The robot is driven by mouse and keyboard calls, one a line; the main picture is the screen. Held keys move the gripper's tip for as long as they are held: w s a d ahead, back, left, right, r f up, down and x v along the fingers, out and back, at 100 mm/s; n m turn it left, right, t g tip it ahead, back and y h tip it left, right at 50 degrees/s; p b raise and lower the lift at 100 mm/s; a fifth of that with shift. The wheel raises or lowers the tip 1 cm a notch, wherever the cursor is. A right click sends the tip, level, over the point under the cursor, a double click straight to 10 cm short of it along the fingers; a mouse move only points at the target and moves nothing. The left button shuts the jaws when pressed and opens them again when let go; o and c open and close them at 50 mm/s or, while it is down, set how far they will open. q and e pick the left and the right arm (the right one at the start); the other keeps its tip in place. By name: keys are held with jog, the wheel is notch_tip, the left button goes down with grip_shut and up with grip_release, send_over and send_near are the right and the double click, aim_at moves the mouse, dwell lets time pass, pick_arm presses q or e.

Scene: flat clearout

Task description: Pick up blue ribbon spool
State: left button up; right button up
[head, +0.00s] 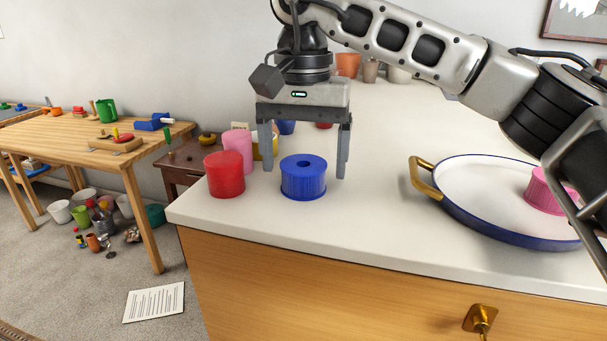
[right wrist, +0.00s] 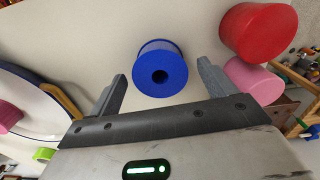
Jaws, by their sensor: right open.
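The blue ribbon spool (head: 303,180) stands upright on the white counter near its left end, its centre hole facing up. In the right wrist view the spool (right wrist: 160,70) lies ahead of and between the fingertips. My right gripper (head: 304,165) is open and points down over the spool. In the head view its fingers stand to the left and right of the spool's top, apart from it. In the right wrist view the right gripper (right wrist: 162,85) is empty, with space between each finger and the spool. My left gripper does not show.
A red cylinder (head: 224,174) stands close left of the spool, with a pink cylinder (head: 238,143) behind it. A blue-rimmed tray (head: 480,190) with gold handles holds a pink spool (head: 545,192) at right. The counter (head: 370,225) is bare between spool and tray.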

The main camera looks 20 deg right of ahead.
jog(key=shift+f, duration=0.75)
jog(key=c, duration=1.1)
jog(key=shift+o, duration=0.2)
jog(key=shift+r, duration=0.15)
